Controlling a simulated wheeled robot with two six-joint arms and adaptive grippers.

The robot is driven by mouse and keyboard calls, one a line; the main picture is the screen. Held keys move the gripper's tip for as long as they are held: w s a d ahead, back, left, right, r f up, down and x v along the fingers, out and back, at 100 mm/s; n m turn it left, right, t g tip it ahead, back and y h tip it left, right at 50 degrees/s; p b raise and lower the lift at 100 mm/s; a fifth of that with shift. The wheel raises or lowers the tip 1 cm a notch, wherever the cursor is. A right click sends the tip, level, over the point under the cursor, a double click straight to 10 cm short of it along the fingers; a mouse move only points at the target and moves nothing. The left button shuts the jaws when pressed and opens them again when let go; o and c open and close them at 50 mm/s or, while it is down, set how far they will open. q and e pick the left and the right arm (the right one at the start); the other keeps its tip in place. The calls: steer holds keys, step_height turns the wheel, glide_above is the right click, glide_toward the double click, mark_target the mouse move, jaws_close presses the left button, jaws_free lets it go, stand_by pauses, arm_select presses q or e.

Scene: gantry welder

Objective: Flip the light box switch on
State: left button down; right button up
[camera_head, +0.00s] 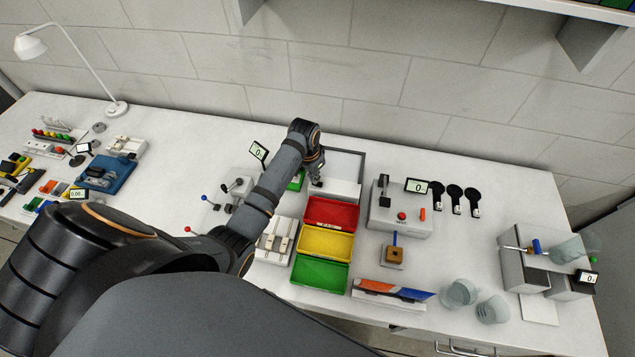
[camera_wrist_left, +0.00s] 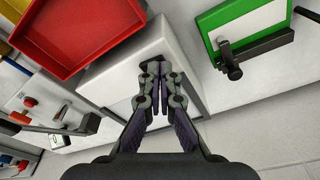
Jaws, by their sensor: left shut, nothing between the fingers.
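I take the light box to be the white box (camera_head: 347,192) with a dark-framed panel (camera_head: 345,163) behind the red tray. In the left wrist view, a white box (camera_wrist_left: 115,86) lies right under and beside the fingers. My left gripper (camera_head: 317,184) is at the left side of this box, its fingers pointing down. In the wrist view its fingertips (camera_wrist_left: 158,66) are together, with nothing between them. I cannot tell whether they touch the box. I cannot make out the switch; the fingers may hide it. My right gripper is not in view.
Red (camera_head: 332,212), yellow (camera_head: 326,243) and green (camera_head: 320,273) trays stand just in front. A green-framed panel with a black clamp (camera_wrist_left: 252,40) is close beside the gripper. A device with a red button (camera_head: 401,217) stands to the right. The wall is behind.

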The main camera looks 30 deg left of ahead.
arm_select(q)
steer(key=shift+f, duration=0.35)
step_height(320, 180, up, 2)
steer(key=shift+r+p, duration=0.2)
steer(key=shift+p, duration=0.7)
steer(key=shift+r, duration=2.35)
